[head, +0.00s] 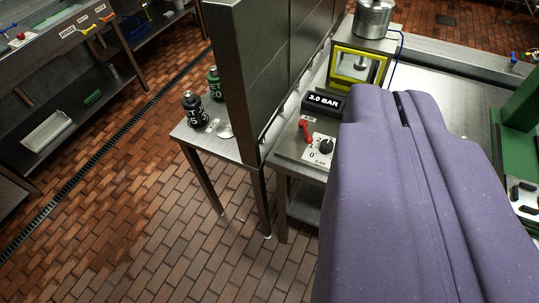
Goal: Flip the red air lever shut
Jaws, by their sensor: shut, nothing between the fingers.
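The red air lever (305,131) stands up at a tilt on the steel bench, at the left edge of a white dial plate. My gripper (402,101) is the large purple form filling the right of the head view. Its two fingers look closed together with only a narrow slit, and nothing shows between them. It is to the right of the red lever and apart from it in the picture. The gripper hides part of the bench to the right of the dial.
A black knob (326,146) sits on the dial plate, right beside the lever. Behind it is a display reading 3.0 BAR (323,100). A yellow-framed press (358,66) stands farther back.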

